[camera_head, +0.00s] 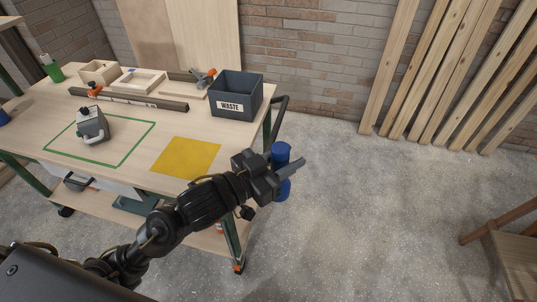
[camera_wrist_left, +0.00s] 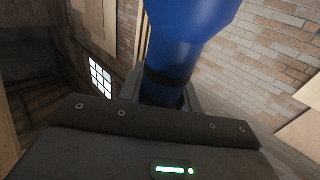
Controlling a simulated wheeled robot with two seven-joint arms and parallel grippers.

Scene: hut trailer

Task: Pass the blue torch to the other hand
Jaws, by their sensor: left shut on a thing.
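The blue torch (camera_head: 281,153) is held upright in my left gripper (camera_head: 285,172), off the right side of the workbench and above the floor. The fingers are shut around its middle, with blue showing above and below them. In the left wrist view the torch (camera_wrist_left: 187,40) fills the upper middle, with a black band where it meets the gripper (camera_wrist_left: 165,92). My right gripper is not in either view.
The workbench (camera_head: 120,175) has a yellow mat (camera_head: 186,157), a green outlined area with a grey device (camera_head: 92,127), wooden trays, and a dark waste bin (camera_head: 237,95). Planks lean on the brick wall. A wooden stool (camera_head: 513,258) stands at right. The floor between is clear.

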